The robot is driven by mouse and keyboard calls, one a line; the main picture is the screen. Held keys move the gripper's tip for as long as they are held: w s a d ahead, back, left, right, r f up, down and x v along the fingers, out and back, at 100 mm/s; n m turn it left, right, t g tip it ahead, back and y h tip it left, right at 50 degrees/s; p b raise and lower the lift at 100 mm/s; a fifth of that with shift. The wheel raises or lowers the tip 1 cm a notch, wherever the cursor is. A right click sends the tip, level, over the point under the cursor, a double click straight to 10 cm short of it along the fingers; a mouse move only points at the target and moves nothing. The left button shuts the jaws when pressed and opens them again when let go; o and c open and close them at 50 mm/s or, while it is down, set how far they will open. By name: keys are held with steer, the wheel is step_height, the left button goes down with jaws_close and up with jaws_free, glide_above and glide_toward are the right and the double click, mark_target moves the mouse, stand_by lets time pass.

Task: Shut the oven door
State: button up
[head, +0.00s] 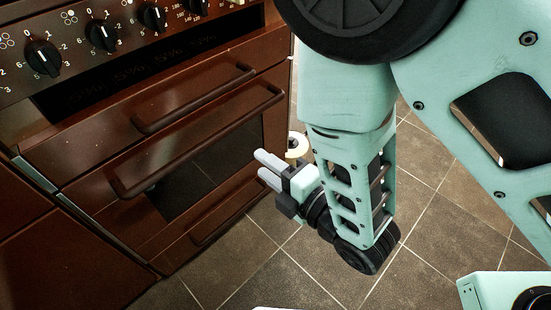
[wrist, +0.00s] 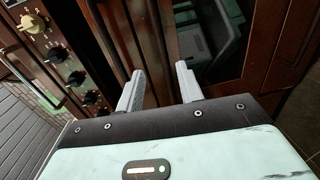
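The brown oven fills the left of the head view. Its door (head: 185,190) has a dark glass window and a long bar handle (head: 195,142). The door looks upright and nearly flush with the front; I cannot tell whether a small gap is left. In the wrist view, the door's glass (wrist: 215,35) shows beyond my fingers with a reflection in it. My gripper (head: 267,169) is in front of the door, to the right of the handle, with its fingers pointing at the oven. In the wrist view, my gripper (wrist: 160,85) has its fingers apart with nothing between them.
Above the door is a brown panel with a second bar handle (head: 195,98), and above that a row of black knobs (head: 103,37). A brown cabinet (head: 50,255) adjoins on the left. Tiled floor (head: 265,275) is clear before the oven. A cream round thing (head: 297,145) shows behind my gripper.

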steer(key=p+v, duration=0.1)
steer(key=p, duration=0.1)
steer(key=shift+s+d+r+p, duration=0.1)
steer(key=shift+s+d+p, duration=0.1)
steer(key=shift+d+p, duration=0.1)
stand_by(0.5)
steer(key=w+d+r+m+g+h, duration=0.1)
steer(key=w+r+m+g+h, duration=0.25)
steer(key=m, duration=0.65)
steer(key=s+d+r+m+g+h, duration=0.4)
steer(key=s+d+r+m, duration=0.15)
steer(key=d, duration=0.25)
steer(key=s+d+r+m+g+h, duration=0.4)
steer(key=s+d+r+m+h, duration=0.1)
steer(key=s+d, duration=0.25)
step_height(320, 180, up, 31)
steer(key=p, duration=3.2)
steer(key=shift+r, duration=0.25)
